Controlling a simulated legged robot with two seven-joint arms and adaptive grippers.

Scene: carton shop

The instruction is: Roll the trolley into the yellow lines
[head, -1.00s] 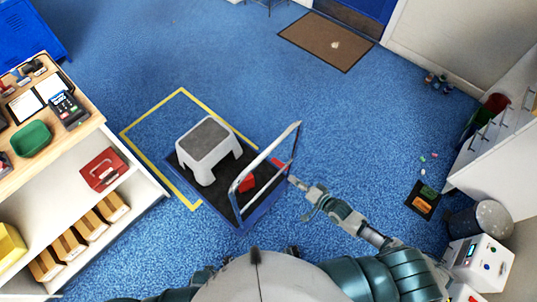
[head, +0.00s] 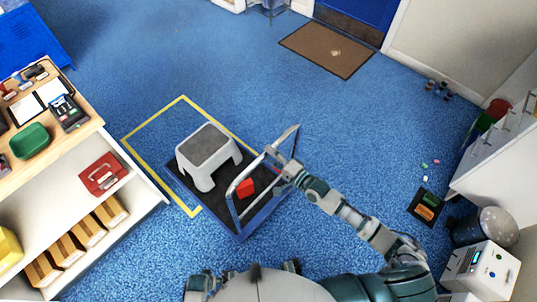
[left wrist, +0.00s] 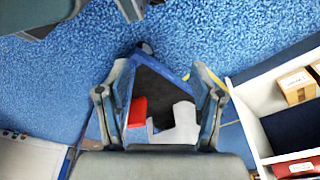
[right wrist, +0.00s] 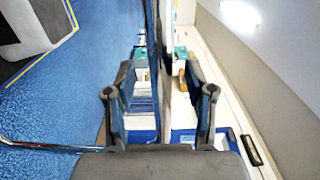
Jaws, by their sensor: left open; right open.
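The trolley (head: 218,212) is blue-edged with a dark deck and an upright metal handle (head: 233,186) at its near right side. It carries a white step stool (head: 196,172) with a grey top and a red block (head: 246,188). The yellow lines (head: 150,118) mark a rectangle on the floor; the trolley overlaps its near right part. My right gripper (head: 282,178) is open at the handle's right end; contact is unclear. The right wrist view shows its open fingers (right wrist: 160,100) with a dark upright strip between them. My left gripper (left wrist: 158,105) is open, with the trolley deck beyond it.
A shelf unit (head: 150,190) with boxes stands close left of the trolley. A white cabinet (head: 490,160), a dark bin (head: 468,228) and small litter are at the right. A brown mat (head: 328,48) lies before the blue door. Blue floor is clear beyond the rectangle.

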